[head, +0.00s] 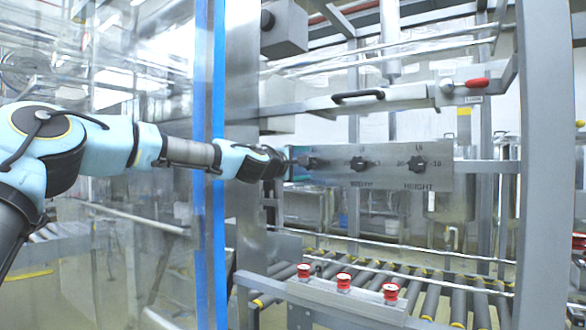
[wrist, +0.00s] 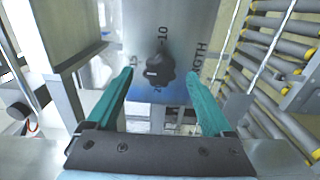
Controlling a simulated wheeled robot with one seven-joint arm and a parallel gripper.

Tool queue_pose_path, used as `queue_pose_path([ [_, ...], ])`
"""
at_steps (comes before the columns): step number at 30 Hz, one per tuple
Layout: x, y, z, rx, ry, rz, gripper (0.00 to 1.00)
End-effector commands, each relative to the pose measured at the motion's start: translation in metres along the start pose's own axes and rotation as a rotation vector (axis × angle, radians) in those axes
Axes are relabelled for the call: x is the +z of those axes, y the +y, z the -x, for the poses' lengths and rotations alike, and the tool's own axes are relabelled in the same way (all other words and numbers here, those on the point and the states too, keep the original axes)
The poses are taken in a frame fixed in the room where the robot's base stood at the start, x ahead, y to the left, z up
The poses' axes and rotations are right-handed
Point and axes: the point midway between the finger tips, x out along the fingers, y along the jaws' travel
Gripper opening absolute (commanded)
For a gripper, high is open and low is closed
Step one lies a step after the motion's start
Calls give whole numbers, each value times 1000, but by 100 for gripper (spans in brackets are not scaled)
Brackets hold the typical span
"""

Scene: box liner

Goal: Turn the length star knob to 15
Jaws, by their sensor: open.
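The length star knob (wrist: 159,70) is black and lobed, on a grey metal panel (head: 340,177). In the wrist view, the marks 10 above it and 15 to its left are readable; a mark below is partly hidden, and "GTH" shows at right. Which mark the knob points to is unclear. My gripper (wrist: 159,76) is open, its two teal fingers on either side of the knob with gaps between. In the head view my gripper (head: 289,162) is at the panel's left end, at the leftmost knob (head: 310,162).
Two more star knobs, a middle one (head: 359,163) and the height knob (head: 417,164), sit to the right on the panel. Red buttons (head: 343,281) and a roller conveyor (head: 430,298) lie below. A grey post with a blue strip (head: 203,250) stands by my arm.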

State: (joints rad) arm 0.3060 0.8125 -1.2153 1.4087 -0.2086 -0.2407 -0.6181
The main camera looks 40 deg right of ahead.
Motion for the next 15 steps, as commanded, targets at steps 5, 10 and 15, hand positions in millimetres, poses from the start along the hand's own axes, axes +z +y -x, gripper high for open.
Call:
queue_pose_path([
  [5,-2,-3,36,1,4,-2,86],
  [10,-2,-2,61,0,2,-1,86],
  [15,-1,-1,75,0,2,0,86],
])
